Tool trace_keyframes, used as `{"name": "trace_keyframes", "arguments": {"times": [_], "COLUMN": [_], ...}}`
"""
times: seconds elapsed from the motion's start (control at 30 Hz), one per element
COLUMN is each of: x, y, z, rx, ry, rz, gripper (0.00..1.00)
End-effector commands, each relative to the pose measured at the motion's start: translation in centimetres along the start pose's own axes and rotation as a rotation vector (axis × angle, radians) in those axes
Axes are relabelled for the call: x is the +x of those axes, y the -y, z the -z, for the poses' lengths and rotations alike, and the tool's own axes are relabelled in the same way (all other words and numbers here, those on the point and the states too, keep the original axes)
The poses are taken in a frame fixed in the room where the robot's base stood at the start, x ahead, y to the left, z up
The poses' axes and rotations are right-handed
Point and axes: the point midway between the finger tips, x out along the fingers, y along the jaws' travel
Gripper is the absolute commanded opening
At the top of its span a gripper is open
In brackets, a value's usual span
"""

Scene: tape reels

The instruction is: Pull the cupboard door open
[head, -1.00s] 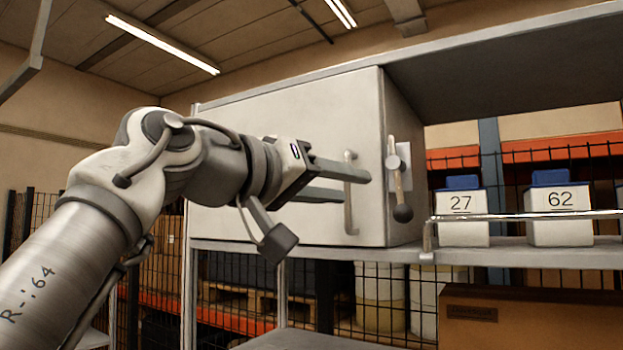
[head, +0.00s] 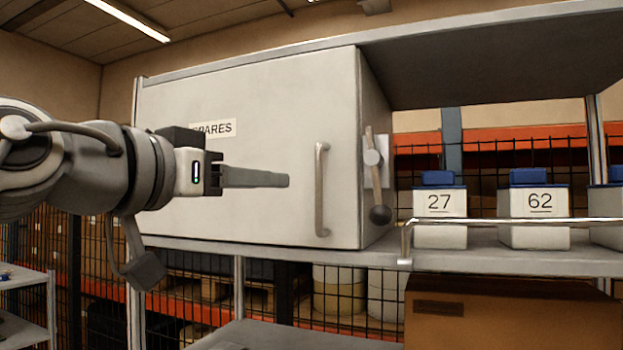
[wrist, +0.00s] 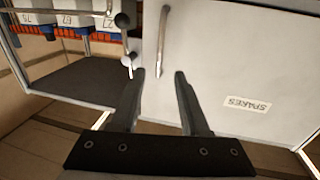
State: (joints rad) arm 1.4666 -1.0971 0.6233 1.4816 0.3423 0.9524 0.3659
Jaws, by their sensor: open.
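The cupboard door (head: 270,130) is a pale grey panel with a "SPARES" label, and it looks shut. Its vertical bar handle (head: 321,190) is near the door's right edge. The handle also shows upside down in the wrist view (wrist: 162,45), beyond the fingertips and roughly between their lines. My gripper (head: 285,180) is to the left of the handle in the head view, apart from it. In the wrist view my gripper (wrist: 160,73) has its two fingers spread with nothing between them. A lever with a dark ball knob (head: 379,213) is on the cupboard's right side.
White boxes with blue tops, numbered 27 (head: 440,220) and 62 (head: 540,218), stand on the shelf to the right behind a metal rail (head: 520,220). A brown carton (head: 510,318) sits below. The space in front of the door looks clear.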

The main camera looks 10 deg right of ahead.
Motion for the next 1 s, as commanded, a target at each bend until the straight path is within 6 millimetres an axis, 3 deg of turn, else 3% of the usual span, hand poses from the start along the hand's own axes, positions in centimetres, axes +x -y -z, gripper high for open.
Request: {"name": "trace_keyframes", "arguments": {"times": [0.3, 0.5, 0.7, 1.0], "x": [7.2, 10.7, 12.4, 12.6], "y": [-0.2, -0.1, 0.0, 0.0], "z": [0.3, 0.2, 0.1, 0.0], "rx": [0.001, 0.000, 0.000, -0.001], "ry": [0.002, 0.001, 0.000, -0.001], "rz": [-0.005, -0.003, -0.001, 0.000], "gripper": [0.45, 0.45, 0.45, 0.45]}}
